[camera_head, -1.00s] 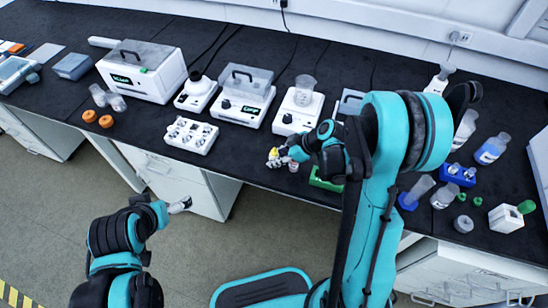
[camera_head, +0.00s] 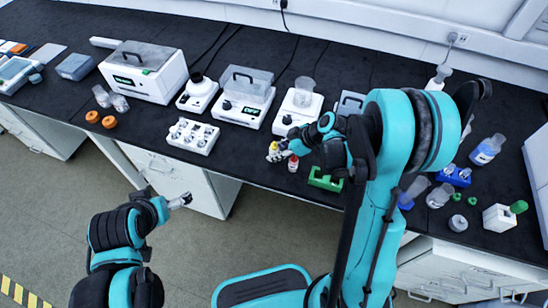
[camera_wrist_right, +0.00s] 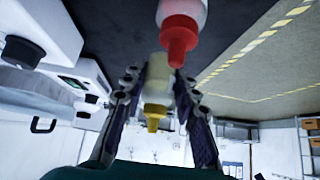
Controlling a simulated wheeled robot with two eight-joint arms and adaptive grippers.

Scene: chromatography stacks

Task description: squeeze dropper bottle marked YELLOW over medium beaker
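The yellow-capped dropper bottle (camera_head: 274,147) is at my right gripper (camera_head: 279,153), near the bench's front edge. In the right wrist view, the yellow cap (camera_wrist_right: 154,116) and pale body sit between the purple-padded fingers of my right gripper (camera_wrist_right: 160,92), which look closed on the body. A red-capped bottle (camera_head: 293,163) stands close beside; it also shows in the right wrist view (camera_wrist_right: 181,32). A clear beaker (camera_head: 304,86) stands on a white device behind the gripper; its size class cannot be told. My left gripper (camera_head: 181,201) is in front of the bench, its fingers too small to read.
A green rack (camera_head: 325,179) lies just right of the bottles. A white vial rack (camera_head: 193,136) is to the left. White instruments (camera_head: 245,97) line the back. Glassware and a blue rack (camera_head: 453,176) are at right. Dark bench between the vial rack and bottles is clear.

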